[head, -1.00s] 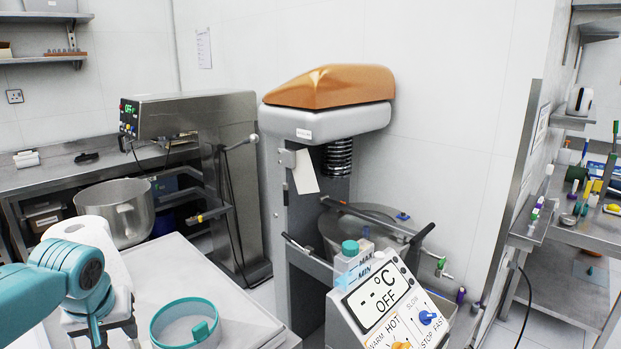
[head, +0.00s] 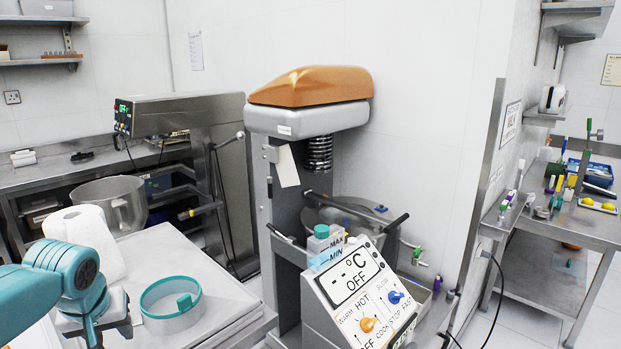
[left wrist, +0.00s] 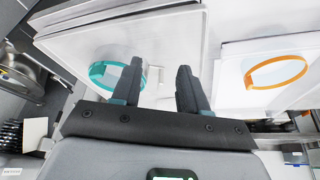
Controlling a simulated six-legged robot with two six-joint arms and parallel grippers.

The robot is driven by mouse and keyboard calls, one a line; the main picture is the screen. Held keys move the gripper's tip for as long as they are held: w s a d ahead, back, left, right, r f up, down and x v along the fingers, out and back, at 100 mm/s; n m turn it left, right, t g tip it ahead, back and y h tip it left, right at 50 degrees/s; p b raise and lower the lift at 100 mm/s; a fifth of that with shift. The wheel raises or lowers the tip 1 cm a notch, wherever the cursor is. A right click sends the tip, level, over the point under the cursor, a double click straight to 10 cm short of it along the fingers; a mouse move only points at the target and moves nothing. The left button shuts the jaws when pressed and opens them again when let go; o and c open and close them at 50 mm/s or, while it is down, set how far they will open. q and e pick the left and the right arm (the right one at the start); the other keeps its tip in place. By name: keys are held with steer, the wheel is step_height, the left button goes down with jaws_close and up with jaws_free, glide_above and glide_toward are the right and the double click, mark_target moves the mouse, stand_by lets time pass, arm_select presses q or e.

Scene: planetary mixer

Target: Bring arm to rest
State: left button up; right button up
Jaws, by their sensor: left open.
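My left arm (head: 55,283) comes in from the left edge in the head view, bent over the left end of the white-topped table. My right gripper does not show.
The planetary mixer (head: 310,105) with an orange top stands right of the table. Its control panel (head: 365,300) reads OFF. A steel bowl (head: 118,203) and paper roll (head: 85,232) stand behind the arm. An orange ring (left wrist: 276,72) lies on another white surface.

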arm_select(q)
steer(key=s+d+f+m+g+h, duration=0.1)
steer(key=d+f+h, duration=0.1)
steer(key=d+f, duration=0.5)
steer(key=s+d+f+m+h, duration=0.1)
steer(key=d+f, duration=0.3)
steer(key=f, duration=0.7)
steer(key=s+d+f+m+g+h, duration=0.1)
steer(key=d+f+h, duration=0.1)
steer(key=d+f, duration=0.5)
steer(key=s+d+f+g, duration=0.1)
steer(key=s+d+f, duration=0.2)
steer(key=s+f, duration=0.4)
steer(key=s+d+f+h, duration=0.1)
steer(key=s+d+f, duration=0.3)
steer(key=s+f, duration=0.3)
steer(key=s, duration=0.4)
steer(key=shift+d+f+g, duration=0.2)
steer(key=shift+f+g, duration=0.15)
steer(key=shift+g, duration=0.05)
